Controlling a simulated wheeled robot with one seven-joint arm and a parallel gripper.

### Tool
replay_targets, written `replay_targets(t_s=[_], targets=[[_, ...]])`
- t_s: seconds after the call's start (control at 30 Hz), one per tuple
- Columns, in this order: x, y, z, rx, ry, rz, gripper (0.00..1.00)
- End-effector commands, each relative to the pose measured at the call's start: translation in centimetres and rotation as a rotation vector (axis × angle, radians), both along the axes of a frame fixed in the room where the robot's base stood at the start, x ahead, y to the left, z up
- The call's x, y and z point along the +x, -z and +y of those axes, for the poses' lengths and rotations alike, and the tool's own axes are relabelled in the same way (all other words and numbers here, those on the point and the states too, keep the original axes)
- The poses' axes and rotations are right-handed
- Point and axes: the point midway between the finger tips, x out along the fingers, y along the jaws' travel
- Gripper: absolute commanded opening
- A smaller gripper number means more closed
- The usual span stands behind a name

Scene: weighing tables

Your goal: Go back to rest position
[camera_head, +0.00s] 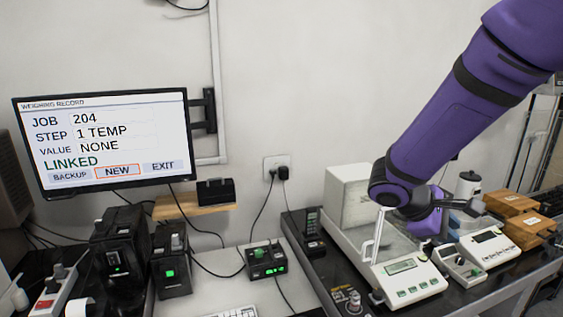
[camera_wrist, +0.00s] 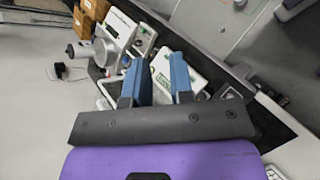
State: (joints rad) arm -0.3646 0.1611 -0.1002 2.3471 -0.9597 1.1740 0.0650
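My purple arm reaches in from the upper right in the head view and bends over the right-hand bench. My gripper (camera_head: 472,205) is above the weighing instruments there. In the wrist view my gripper (camera_wrist: 154,78) shows two blue fingers set well apart, with nothing visible between them. Behind the fingers, below the gripper, is the white balance (camera_wrist: 185,72). The same balance (camera_head: 408,279) stands on the dark bench in the head view. My arm hides part of the balance and what lies behind it.
The monitor (camera_head: 103,140) shows job 204, step 1 TEMP, value NONE, LINKED. A white box (camera_head: 348,195) stands close left of my arm. A second instrument (camera_head: 489,245) and brown boxes (camera_head: 512,203) are to the right. Free room is above the left-hand table.

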Motion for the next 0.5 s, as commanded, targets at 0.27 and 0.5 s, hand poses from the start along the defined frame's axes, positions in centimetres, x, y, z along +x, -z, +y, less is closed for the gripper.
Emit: replay_targets(t_s=[0.27,0.5], targets=[[-5.4,-4.1,-0.7,0.273,0.207,-0.172,0.22],[-9.7,-6.9,-0.2,0.506,0.354,-0.335,0.22]])
